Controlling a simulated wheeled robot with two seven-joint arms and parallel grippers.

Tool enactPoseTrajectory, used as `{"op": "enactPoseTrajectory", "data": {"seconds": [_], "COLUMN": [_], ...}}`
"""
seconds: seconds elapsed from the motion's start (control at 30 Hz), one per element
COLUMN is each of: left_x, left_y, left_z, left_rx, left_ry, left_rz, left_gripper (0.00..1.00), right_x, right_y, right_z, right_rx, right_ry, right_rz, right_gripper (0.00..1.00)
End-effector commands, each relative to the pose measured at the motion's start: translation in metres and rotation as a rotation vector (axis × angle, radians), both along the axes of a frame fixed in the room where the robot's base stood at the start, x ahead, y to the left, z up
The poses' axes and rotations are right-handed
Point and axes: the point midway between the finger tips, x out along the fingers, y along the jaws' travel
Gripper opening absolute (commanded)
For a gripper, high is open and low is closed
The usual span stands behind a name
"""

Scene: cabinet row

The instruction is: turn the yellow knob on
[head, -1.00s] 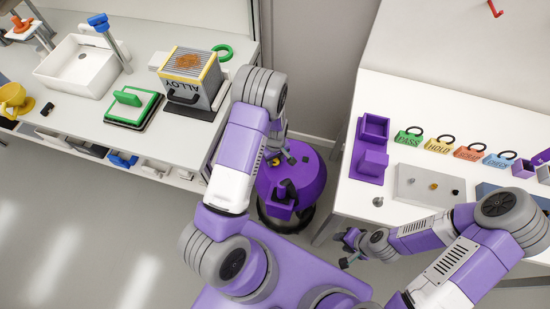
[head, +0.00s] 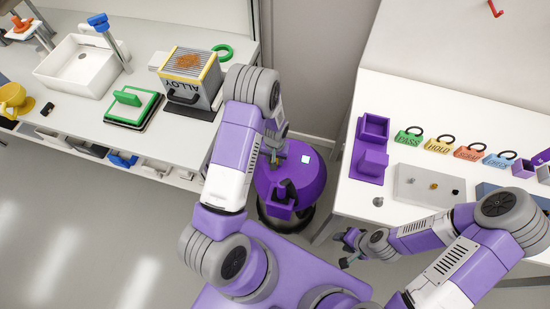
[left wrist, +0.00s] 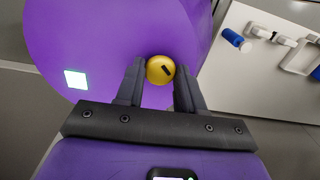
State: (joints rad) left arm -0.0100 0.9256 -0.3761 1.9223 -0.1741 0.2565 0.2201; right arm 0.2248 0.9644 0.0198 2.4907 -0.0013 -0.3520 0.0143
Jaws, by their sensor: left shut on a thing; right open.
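The yellow knob (left wrist: 160,69) is round with a dark slanted mark, on the top of a purple round body (left wrist: 110,35). In the left wrist view my left gripper (left wrist: 160,84) has its two fingertips on either side of the knob, shut on it. In the head view the purple body (head: 305,182) stands between the two counters, and my left arm and gripper (head: 279,152) hide the knob. A bright white square (left wrist: 75,78) glows on the purple top; it also shows in the head view (head: 306,158). My right gripper (head: 352,246) is open and empty, near the right table's front edge.
The left counter (head: 180,145) holds a sink (head: 78,66), a green-handled pad (head: 132,106) and a box marked ALLOY (head: 190,82). The right table (head: 345,197) holds coloured tags and a grey panel (head: 425,186). Open floor lies at lower left.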

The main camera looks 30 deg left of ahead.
Motion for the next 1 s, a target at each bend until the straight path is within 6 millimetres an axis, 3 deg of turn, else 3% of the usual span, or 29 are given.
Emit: {"op": "enactPoseTrajectory", "data": {"seconds": [0.4,1.0], "left_x": [-0.0001,0.0], "left_y": [0.0,0.0001], "left_z": [0.0001,0.0002], "left_rx": [0.0,0.0], "left_ry": [0.0,0.0], "left_rz": [-0.247,-0.309], "left_gripper": [0.07,0.07], "right_x": [0.0,0.0], "right_y": [0.0,-0.0001], "right_z": [-0.0011,-0.0013], "right_rx": [0.0,0.0], "right_ry": [0.0,0.0], "right_rz": [0.0,0.0], "right_gripper": [0.43,0.43]}}
